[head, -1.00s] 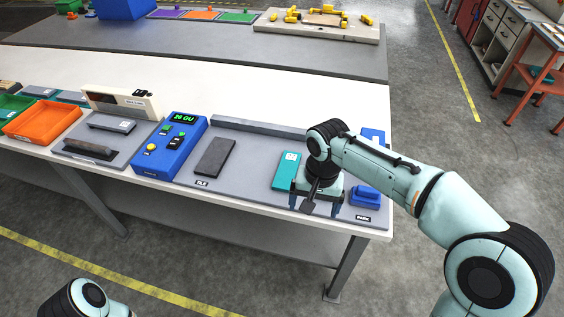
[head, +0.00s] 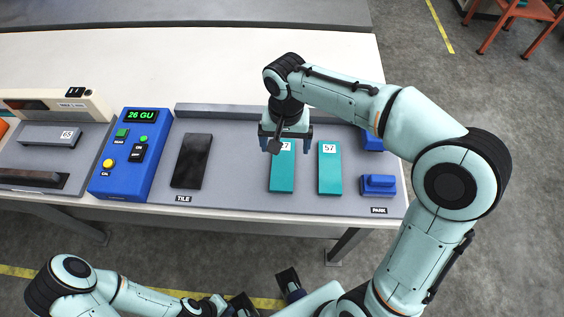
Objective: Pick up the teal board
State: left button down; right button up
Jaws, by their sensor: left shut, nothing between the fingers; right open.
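Two teal boards lie side by side on the grey tray (head: 230,192). The left teal board (head: 282,180) has a white label ending in 7, partly covered. The right teal board (head: 329,175) is labelled 57. My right gripper (head: 286,145) is open, pointing down over the far end of the left teal board, its fingers to either side of it. I cannot tell whether they touch the board. My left gripper (head: 290,286) is low at the bottom edge, in front of the table, shut and empty; it is only partly visible.
A dark tile (head: 192,162) lies left of the boards, beside a blue control box (head: 131,155) reading 26 GU. Blue blocks stand at the right, one (head: 378,185) near the PARK label. A grey rail (head: 225,110) runs behind. The white tabletop (head: 190,65) behind is clear.

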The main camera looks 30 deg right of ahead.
aim_at(283, 163)
notch_tip(283, 163, down, 3)
jog(key=shift+w, duration=0.1)
jog(key=f, duration=0.5)
jog(key=shift+a+f+b, duration=0.1)
jog(key=shift+a+b, duration=0.1)
jog(key=shift+b, duration=0.15)
jog(key=c, duration=1.3)
